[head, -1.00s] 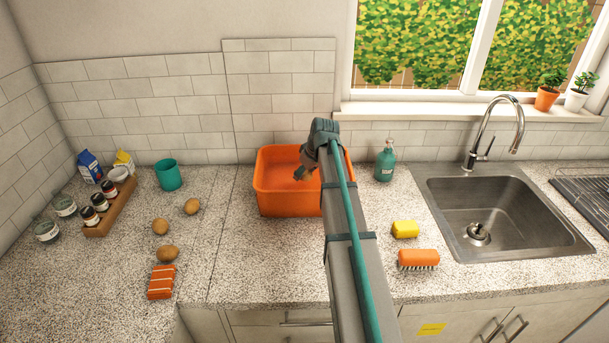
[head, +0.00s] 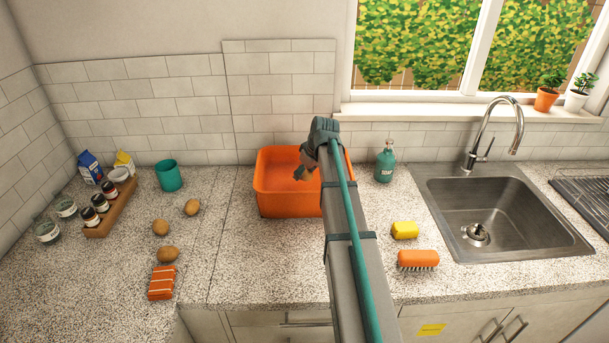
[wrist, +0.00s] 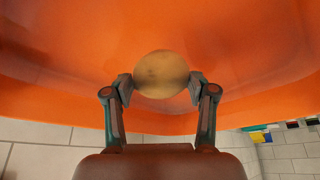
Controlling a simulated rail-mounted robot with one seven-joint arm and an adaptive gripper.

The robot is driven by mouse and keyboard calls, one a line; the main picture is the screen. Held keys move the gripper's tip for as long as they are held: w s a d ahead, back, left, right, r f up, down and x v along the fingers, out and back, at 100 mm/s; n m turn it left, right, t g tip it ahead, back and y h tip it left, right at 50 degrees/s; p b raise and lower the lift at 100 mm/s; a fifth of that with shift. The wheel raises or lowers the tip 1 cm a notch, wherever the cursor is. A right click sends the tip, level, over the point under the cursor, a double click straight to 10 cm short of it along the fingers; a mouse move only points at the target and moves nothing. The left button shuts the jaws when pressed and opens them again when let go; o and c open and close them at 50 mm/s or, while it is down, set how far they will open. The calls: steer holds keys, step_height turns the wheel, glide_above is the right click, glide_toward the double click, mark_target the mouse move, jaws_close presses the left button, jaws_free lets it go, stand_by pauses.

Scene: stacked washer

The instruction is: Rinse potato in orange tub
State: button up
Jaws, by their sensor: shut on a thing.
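The orange tub (head: 269,195) stands on the counter left of the sink, partly hidden by my arm. My gripper (head: 299,177) is over the tub's opening, pointing down and left. In the wrist view, my gripper (wrist: 161,81) is shut on a brown potato (wrist: 160,70), with one finger on each side. The tub's orange inside (wrist: 60,50) fills most of that view around the potato. The potato in the grip is hard to make out in the head view. I cannot tell whether it touches the tub or any water.
Several loose potatoes (head: 168,254) and an orange striped packet (head: 162,283) lie to the left. A teal cup (head: 168,175) and spice rack (head: 111,207) stand behind. A soap bottle (head: 385,161), yellow sponge (head: 405,230), orange brush (head: 418,260) and sink (head: 505,213) are to the right.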

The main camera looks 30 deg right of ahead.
mark_target(305, 172)
step_height(305, 172, up, 11)
steer(key=p, duration=0.5)
steer(key=shift+f, duration=0.15)
stand_by(0.5)
stand_by(1.9)
step_height(305, 172, up, 4)
steer(key=shift+p, duration=1.15)
